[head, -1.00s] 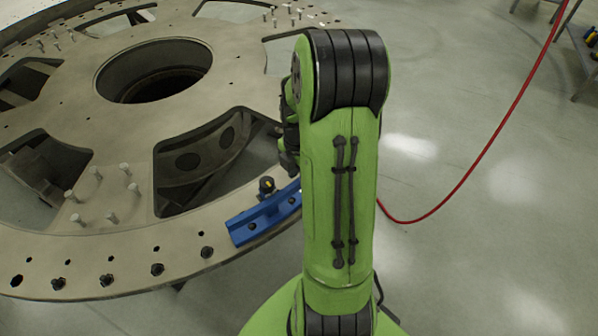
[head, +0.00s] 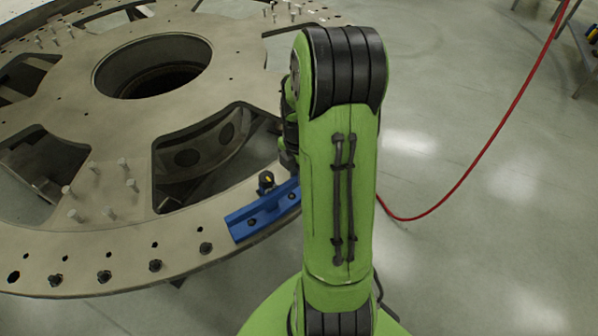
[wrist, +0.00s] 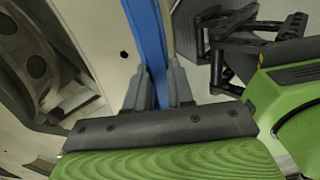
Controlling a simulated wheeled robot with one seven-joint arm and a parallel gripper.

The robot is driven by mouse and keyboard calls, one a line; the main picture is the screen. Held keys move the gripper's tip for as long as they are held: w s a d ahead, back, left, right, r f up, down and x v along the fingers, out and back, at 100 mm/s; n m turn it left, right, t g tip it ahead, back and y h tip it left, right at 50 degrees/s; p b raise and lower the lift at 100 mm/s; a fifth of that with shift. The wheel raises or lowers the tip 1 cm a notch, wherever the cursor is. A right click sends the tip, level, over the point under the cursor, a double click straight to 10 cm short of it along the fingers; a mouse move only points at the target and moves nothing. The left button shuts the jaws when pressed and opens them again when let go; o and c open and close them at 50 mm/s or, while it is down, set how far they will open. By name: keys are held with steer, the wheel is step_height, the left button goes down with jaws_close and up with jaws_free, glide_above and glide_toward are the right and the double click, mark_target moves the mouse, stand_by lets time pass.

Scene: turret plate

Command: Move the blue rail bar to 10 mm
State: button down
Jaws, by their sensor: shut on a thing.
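The blue rail bar (head: 263,214) lies along the outer rim of the turret plate (head: 120,245), in the middle of the head view, its right end hidden behind my green arm. In the wrist view the blue rail bar (wrist: 147,38) runs up from between the fingers. My gripper (wrist: 161,75) is shut on the bar, one grey finger on each side. In the head view the fingers are hidden by my arm. A small black knob with a yellow mark (head: 266,182) stands beside the bar on its inner side. No 10 mm marking is legible.
Several dark bolts (head: 155,265) sit along the plate's near rim, and several upright pins (head: 108,212) stand left of a large cutout. A red hose (head: 480,160) lies on the open floor at right. A shelf edge (head: 585,45) shows at far right.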

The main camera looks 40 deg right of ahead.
steer(key=shift+s+f+b, duration=0.1)
steer(key=shift+f+b, duration=0.7)
steer(key=shift+f, duration=0.2)
stand_by(0.6)
steer(key=c, duration=1.2)
jaws_free()
steer(key=shift+r, duration=0.1)
step_height(320, 180, up, 7)
steer(key=p, duration=0.6)
steer(key=shift+r, duration=0.1)
